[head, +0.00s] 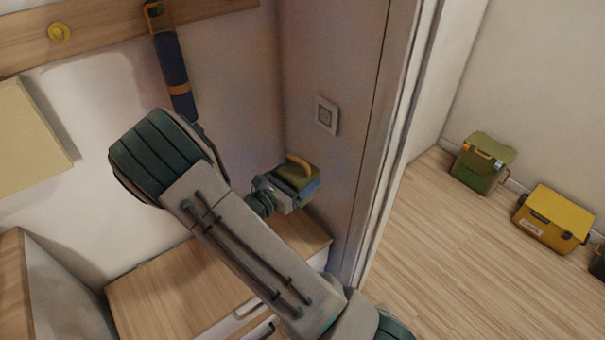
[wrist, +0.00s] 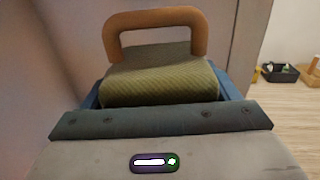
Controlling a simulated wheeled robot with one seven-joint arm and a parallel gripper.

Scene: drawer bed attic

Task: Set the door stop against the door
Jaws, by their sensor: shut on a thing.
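The door stop (head: 297,175) looks like an olive, ribbed, rounded block with a tan loop handle. My gripper (head: 293,192) is shut on it and holds it above the wooden cabinet top, near the wall corner. In the wrist view the door stop (wrist: 160,75) sits between the blue fingers, its handle pointing up and away. Its underside is hidden by my gripper. A tall pale doorway edge (head: 385,150) stands to the right of my gripper. I cannot tell which panel there is the door itself.
The cabinet (head: 160,290) with a wooden top lies below my gripper. A wall switch (head: 326,115) is close by. A blue roll (head: 172,75) hangs from the rail. Beyond the doorway, a green box (head: 482,163) and a yellow box (head: 552,218) stand by the wall; the floor before them is clear.

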